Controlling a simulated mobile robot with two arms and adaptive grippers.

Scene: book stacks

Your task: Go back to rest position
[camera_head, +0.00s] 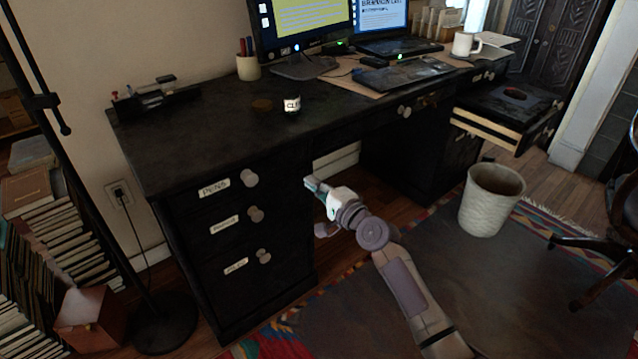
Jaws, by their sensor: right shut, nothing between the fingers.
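My right gripper (318,208) is in the middle of the head view, at the end of my right arm, which comes in from the lower right. It is shut and empty. It is in front of the dark desk (190,150), near the right edge of the left drawer stack, below the desktop. My left gripper is not in view.
A pen cup (248,67), a small labelled jar (292,105), monitors (300,25) and a white mug (463,44) stand on the desk. An open drawer (505,108) juts out at right above a waste bin (490,200). Book stacks (60,225) and a lamp base (165,322) are at left.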

